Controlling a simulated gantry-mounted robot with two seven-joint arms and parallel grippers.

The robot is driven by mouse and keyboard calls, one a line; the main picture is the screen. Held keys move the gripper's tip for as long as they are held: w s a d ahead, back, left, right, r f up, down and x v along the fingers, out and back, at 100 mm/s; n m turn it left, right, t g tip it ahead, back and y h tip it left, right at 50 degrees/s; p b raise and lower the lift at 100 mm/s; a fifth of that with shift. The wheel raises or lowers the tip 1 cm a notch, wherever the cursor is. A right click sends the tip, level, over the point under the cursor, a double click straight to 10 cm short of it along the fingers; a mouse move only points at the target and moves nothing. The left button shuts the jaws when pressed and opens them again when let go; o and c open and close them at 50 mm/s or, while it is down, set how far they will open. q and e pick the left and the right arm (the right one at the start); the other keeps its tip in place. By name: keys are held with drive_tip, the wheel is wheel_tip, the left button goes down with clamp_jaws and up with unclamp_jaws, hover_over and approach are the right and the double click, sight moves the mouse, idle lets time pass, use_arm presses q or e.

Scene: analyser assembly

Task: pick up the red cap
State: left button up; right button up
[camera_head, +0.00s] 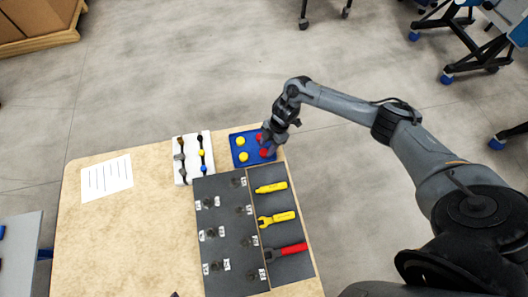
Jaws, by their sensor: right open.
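A blue tray (234,150) lies at the back right of the wooden table. It holds two yellow caps, one at the back (240,141) and one at the front (243,157). Red shows on the tray's right side: a red cap (264,153) at the front and a smaller red patch behind it, partly hidden by my gripper. My right gripper (268,142) is open, pointing down over the tray's right side, close to the red caps. I cannot tell whether it touches one.
A white rack (182,178) with small coloured parts stands left of the tray. In front is a dark panel (225,220) with labelled fittings, beside a toolholder with two yellow tools (277,218) and a red-handled one (290,249). A paper sheet (106,178) lies left; the table's left side is mostly clear.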

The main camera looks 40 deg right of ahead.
drive_tip(key=shift+x, duration=1.1)
drive_tip(key=c, duration=0.6)
drive_tip(key=shift+r, duration=0.1)
drive_tip(key=shift+c, duration=0.2)
